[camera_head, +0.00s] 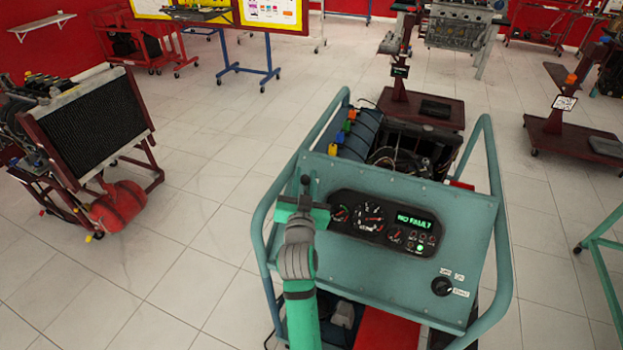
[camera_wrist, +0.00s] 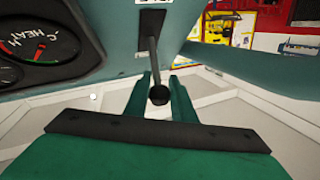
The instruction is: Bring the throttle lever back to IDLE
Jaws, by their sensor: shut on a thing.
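The throttle lever shows in the wrist view as a dark rod with a round black knob (camera_wrist: 158,95), coming out from the teal panel. In the head view the top of the lever (camera_head: 305,181) stands at the panel's upper left edge. My gripper (camera_wrist: 160,88) has its two green fingers on either side of the lever near the knob, shut on it. In the head view my gripper (camera_head: 305,205) covers the panel's left part and hides most of the lever. The lever's IDLE mark cannot be read.
The teal engine trainer panel (camera_head: 375,270) carries gauges (camera_head: 373,220), a green "NO FAULT" display (camera_head: 414,221) and a key switch (camera_head: 441,287) at lower right. A teal tube frame (camera_head: 262,240) surrounds it. A radiator trainer (camera_head: 90,125) stands at left. Tiled floor between is clear.

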